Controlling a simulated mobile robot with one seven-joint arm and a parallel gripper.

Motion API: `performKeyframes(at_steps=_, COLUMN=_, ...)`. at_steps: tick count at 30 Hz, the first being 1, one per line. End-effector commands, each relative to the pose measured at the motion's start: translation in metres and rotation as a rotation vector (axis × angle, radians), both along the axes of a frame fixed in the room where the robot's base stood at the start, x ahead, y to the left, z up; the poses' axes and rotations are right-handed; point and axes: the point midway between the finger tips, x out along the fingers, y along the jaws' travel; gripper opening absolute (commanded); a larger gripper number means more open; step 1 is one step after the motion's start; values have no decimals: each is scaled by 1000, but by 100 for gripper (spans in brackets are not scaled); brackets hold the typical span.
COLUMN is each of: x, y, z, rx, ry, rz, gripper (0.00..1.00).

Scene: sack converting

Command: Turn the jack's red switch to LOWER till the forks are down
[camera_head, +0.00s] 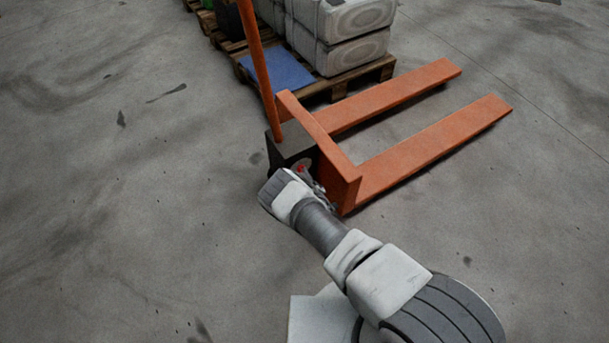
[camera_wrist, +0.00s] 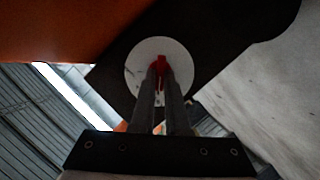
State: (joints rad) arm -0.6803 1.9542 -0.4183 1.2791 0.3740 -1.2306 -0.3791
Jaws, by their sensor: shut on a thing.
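The orange pallet jack (camera_head: 342,172) stands on the floor, with its forks (camera_head: 430,148) pointing to the upper right and its handle (camera_head: 259,62) rising at the left. The red switch (camera_head: 300,169) is on the dark housing at the handle's base, partly hidden by my wrist. In the wrist view the red switch (camera_wrist: 161,60) sits on a round pale plate (camera_wrist: 135,68) on a dark panel. My gripper (camera_wrist: 160,78) is shut on the switch, with both fingers close together around it. Marks on the plate are too small to read. I cannot tell the forks' exact height.
A wooden pallet (camera_head: 384,70) with stacked pale sacks (camera_head: 352,52) and a blue sheet (camera_head: 278,68) stands behind the jack. The forks carry nothing. The concrete floor (camera_head: 120,200) is clear to the left and the right.

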Motion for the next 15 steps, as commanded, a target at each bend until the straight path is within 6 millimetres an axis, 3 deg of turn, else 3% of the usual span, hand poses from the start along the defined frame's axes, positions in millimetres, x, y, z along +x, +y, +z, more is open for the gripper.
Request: performKeyframes(at_steps=15, x=4, y=-5, z=5, rx=300, ry=199, rz=-5, gripper=0)
